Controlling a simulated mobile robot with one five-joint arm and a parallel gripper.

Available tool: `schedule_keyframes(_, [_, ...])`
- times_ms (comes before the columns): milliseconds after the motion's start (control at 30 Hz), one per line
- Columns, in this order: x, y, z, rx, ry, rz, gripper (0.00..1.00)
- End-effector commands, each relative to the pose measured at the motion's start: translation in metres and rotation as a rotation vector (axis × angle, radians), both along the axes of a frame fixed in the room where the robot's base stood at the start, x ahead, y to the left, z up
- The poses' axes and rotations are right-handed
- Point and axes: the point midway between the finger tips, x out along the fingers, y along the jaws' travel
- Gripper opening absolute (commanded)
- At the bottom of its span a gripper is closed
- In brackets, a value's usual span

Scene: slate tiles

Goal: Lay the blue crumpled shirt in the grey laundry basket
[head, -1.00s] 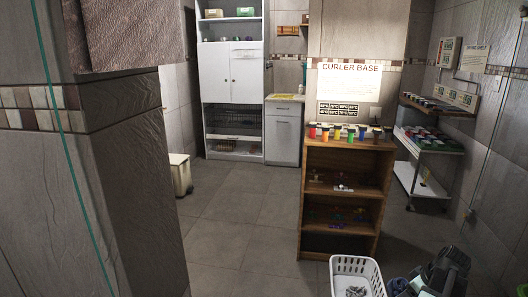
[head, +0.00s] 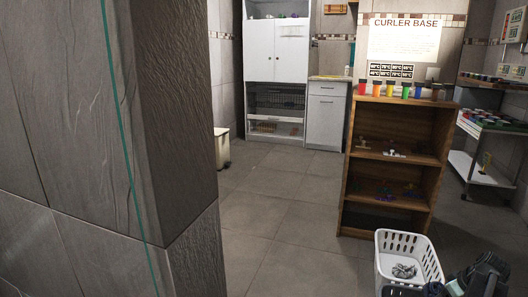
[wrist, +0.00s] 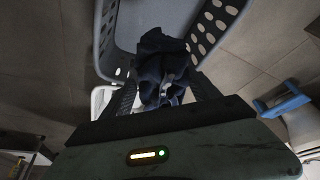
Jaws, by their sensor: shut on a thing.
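My gripper (wrist: 163,92) is shut on the blue crumpled shirt (wrist: 163,66), a dark bunched cloth between the fingertips in the wrist view. The grey laundry basket (wrist: 216,20), with holes in its walls, lies beyond the fingers there. The shirt overlaps the basket's near wall in the picture; I cannot tell whether it touches it. In the head view, my dark arm shows at the lower right, and the gripper and shirt are not clear there.
A white basket (head: 382,262) with grey cloth (head: 404,271) inside stands before a wooden shelf (head: 393,147). A tiled pillar (head: 180,130) fills the left. A wheeled cart (head: 478,170) stands at the right. The floor (head: 270,215) between is clear.

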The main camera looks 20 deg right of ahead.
Motion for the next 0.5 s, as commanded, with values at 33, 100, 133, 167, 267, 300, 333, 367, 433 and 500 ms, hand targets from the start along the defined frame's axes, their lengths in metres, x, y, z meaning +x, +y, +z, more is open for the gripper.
schedule_keyframes(33, [0.000, 0.000, -0.002, 0.000, 0.000, 0.000, 0.22])
schedule_keyframes(100, [0.000, 0.000, -0.007, 0.000, 0.000, 0.001, 0.22])
schedule_keyframes(133, [0.000, 0.000, -0.010, 0.000, 0.000, 0.001, 0.22])
schedule_keyframes(167, [0.000, 0.000, -0.014, 0.000, 0.000, 0.001, 0.22])
schedule_keyframes(267, [0.000, 0.000, -0.027, 0.000, 0.000, 0.001, 0.22])
schedule_keyframes(300, [0.000, 0.000, -0.034, 0.000, 0.000, 0.001, 0.22])
schedule_keyframes(333, [0.000, 0.000, -0.038, 0.000, 0.000, 0.001, 0.22])
schedule_keyframes(367, [0.000, 0.000, -0.043, 0.000, 0.000, 0.001, 0.22])
schedule_keyframes(433, [0.000, 0.000, -0.052, 0.000, 0.000, 0.001, 0.22])
schedule_keyframes(500, [0.001, 0.001, -0.058, -0.001, 0.000, 0.002, 0.22])
